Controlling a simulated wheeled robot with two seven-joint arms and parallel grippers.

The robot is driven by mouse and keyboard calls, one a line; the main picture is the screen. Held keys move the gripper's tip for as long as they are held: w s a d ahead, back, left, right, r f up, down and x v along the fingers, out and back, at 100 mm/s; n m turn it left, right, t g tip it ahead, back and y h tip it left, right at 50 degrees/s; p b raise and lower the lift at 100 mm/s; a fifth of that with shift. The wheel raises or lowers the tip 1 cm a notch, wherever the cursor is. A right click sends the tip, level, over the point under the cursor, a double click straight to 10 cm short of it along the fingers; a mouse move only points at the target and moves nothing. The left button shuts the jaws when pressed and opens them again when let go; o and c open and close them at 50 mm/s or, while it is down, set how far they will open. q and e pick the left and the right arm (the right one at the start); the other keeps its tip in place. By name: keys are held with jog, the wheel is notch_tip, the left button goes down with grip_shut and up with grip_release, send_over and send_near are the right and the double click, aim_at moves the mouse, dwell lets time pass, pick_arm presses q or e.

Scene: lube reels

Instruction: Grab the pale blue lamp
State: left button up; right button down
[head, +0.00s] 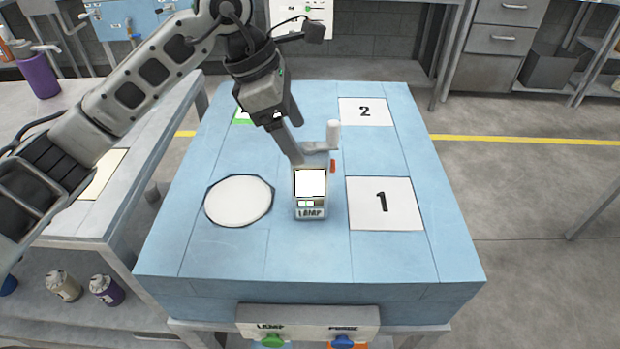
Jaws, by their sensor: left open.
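A small pale box-shaped lamp (311,212) stands on the blue table, near the middle. It has a bright white panel on its face and the word LAMP below it. My left gripper (299,143) reaches down from the upper left and is open, with its lower finger just behind the top of the lamp. I cannot tell whether that finger touches it. A pale upright cylinder (333,134) on a grey bar shows just behind the lamp. The gripper partly hides this area. My right gripper is not in view.
The blue table (300,262) also bears a white round plate (239,201) on the left, a card marked 1 (383,211) and a card marked 2 (365,111). A small red piece (333,166) is by the lamp. A panel with green and blue knobs (308,321) is on the front.

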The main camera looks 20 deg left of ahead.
aim_at(304, 145)
pick_arm(q)
jog(key=shift+d+f, duration=0.15)
jog(key=shift+f, duration=0.25)
jog(key=shift+w+d+f, duration=0.15)
jog(key=shift+d+f, duration=0.1)
jog(key=shift+f, duration=0.25)
jog(key=p+x, duration=0.1)
jog(key=x, duration=0.2)
jog(key=shift+w+d+f, duration=0.15)
jog(key=shift+f, duration=0.1)
jog(key=shift+d+f, duration=0.1)
jog(key=shift+f, duration=0.25)
jog(key=shift+c, duration=0.3)
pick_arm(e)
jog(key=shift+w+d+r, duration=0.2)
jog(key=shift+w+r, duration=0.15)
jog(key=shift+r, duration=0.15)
pick_arm(q)
jog(key=c, duration=1.5)
jog(key=shift+w, duration=0.1)
grip_shut()
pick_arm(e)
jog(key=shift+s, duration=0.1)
pick_arm(q)
jog(key=shift+r, duration=0.15)
